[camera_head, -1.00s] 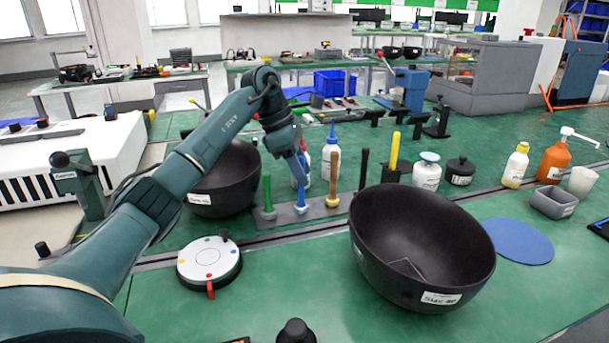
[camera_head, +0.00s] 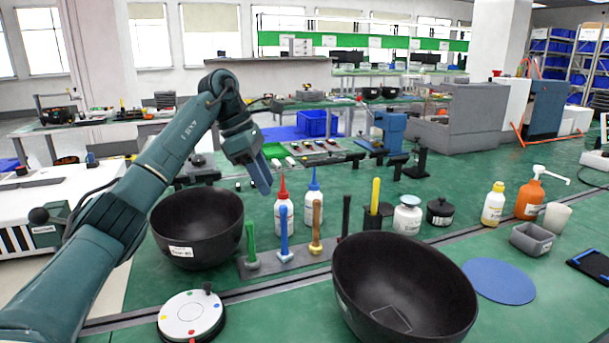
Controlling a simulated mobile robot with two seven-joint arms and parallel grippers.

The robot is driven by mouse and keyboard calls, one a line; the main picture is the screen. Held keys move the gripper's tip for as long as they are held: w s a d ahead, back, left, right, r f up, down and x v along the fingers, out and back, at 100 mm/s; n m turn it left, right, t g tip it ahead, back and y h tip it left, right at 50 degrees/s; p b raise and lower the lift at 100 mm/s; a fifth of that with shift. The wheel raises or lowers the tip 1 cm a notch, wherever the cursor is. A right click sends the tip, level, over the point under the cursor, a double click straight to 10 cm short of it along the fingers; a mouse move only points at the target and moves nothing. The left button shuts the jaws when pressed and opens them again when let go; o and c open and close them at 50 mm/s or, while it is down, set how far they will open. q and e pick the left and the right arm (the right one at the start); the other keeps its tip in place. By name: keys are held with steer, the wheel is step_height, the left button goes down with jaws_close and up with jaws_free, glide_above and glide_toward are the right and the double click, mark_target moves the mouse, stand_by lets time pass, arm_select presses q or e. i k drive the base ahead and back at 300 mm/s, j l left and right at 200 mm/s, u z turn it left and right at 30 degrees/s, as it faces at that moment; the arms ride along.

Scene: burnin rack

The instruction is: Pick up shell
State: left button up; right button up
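Two black bowl-like shells stand on the green table. The other, larger in view, shell (camera_head: 405,285) is at the front right, open side up, with a small square outline inside. My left gripper (camera_head: 264,184) hangs in the air above and behind the peg holder, to the right of the left shell and apart from both. Its fingers overlap from this angle, so I cannot tell their opening. I see nothing held. My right gripper is out of view.
A grey holder (camera_head: 268,267) carries green, blue and tan upright pegs. Red-capped (camera_head: 284,217) and blue-capped (camera_head: 313,205) bottles stand behind it. A white round dial (camera_head: 191,315) is at the front left. A blue disc (camera_head: 499,281) lies right of the front shell.

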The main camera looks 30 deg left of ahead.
mark_target(390, 287)
steer(key=k+l, duration=0.8)
